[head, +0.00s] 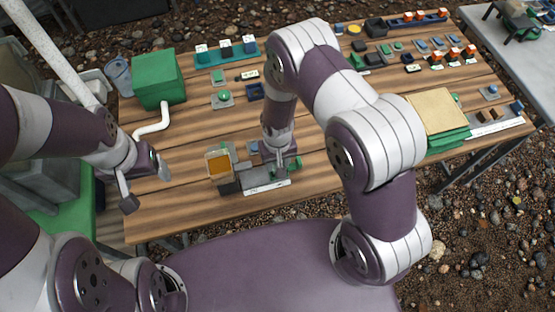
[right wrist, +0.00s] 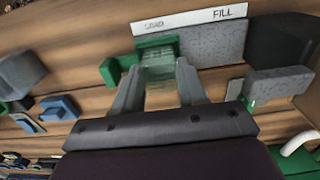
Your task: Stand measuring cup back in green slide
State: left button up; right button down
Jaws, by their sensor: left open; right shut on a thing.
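The measuring cup (right wrist: 160,72) looks like a small clear vessel between the fingers of my right gripper (right wrist: 158,92). In the right wrist view it sits right against the green slide (right wrist: 152,46); I cannot tell whether it stands fully in it. In the head view my right gripper (head: 281,166) is low over the front of the table, and its fingers mostly hide the cup. A bit of green (head: 295,161) shows beside them. My left gripper (head: 147,185) is open and empty, near the table's left front edge.
A grey block (right wrist: 208,43) and a white strip marked FILL (right wrist: 190,18) lie by the slide. An orange-faced panel (head: 219,164) stands to the left. A green box (head: 158,78) with a white pipe (head: 154,124) is at the back left.

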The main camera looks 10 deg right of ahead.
jog(key=c, duration=0.5)
grip_release()
jog(key=shift+c, duration=0.2)
jog(key=shift+r, duration=0.1)
notch_tip(320, 180, up, 7)
jog(key=p, duration=0.6)
jog(key=shift+r, duration=0.1)
